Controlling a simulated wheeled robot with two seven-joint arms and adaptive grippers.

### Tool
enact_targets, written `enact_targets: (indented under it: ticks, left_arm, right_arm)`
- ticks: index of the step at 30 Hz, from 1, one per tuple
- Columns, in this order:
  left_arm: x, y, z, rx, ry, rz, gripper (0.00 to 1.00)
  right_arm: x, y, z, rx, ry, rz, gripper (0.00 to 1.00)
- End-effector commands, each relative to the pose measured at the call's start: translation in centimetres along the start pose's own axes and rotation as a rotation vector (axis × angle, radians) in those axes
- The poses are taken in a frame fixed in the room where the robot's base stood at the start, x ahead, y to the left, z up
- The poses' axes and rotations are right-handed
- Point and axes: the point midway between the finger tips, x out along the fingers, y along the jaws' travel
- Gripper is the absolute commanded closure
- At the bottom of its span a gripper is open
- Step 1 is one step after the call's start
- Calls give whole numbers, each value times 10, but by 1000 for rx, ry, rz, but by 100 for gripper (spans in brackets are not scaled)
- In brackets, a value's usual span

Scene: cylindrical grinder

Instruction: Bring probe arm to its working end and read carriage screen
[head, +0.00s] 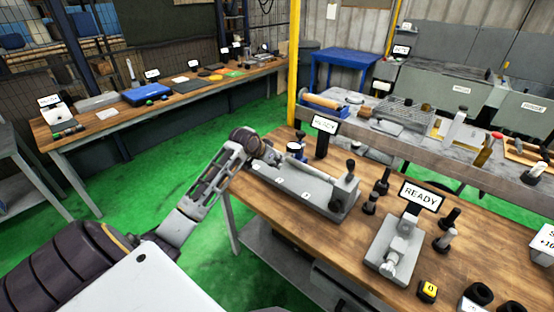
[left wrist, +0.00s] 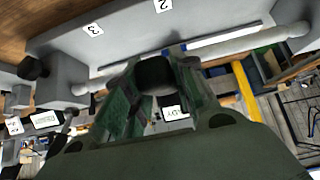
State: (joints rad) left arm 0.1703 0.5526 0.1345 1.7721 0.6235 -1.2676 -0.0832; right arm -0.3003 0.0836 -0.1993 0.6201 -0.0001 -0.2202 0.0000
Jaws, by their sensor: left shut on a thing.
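A long grey cylindrical grinder fixture (head: 285,190) with small numbered labels stands on the wooden bench. A small screen (head: 323,124) stands behind it; its text is too small to read surely. A second screen (head: 421,194) reads READY above a grey fixture (head: 395,248). My left gripper (head: 268,155) is at the left end of the long fixture. In the left wrist view its fingers (left wrist: 153,90) are shut around a dark knob (left wrist: 155,72); whether this is the probe arm's I cannot tell. Labels 2 and 3 show there on the grey body (left wrist: 120,30). My right gripper is out of view.
Several dark knobs and posts (head: 383,182) stand between the two fixtures. A raised shelf (head: 400,130) of tools runs behind. A yellow post (head: 295,60) rises behind the bench. Green floor (head: 150,190) is clear at left.

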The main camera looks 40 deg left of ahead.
Motion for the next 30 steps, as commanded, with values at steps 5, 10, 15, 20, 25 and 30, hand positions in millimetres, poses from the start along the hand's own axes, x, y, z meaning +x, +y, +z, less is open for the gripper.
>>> enact_targets:
  ticks: [5, 10, 15, 20, 25, 30]
  left_arm:
    - [12, -1, 15, -1, 66, -1, 100]
    - [20, 0, 23, 0, 120, -1, 100]
    - [25, 0, 28, -2, 156, -1, 100]
    - [27, 0, 29, -2, 173, -1, 100]
    - [28, 0, 30, -2, 177, -1, 100]
    - [28, 0, 30, -2, 175, 0, 100]
  right_arm:
    - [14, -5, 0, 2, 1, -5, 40]
    - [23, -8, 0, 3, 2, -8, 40]
    - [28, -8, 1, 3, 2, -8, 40]
    - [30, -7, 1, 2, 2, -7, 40]
    - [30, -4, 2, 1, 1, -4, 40]
    - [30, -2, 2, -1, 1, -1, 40]
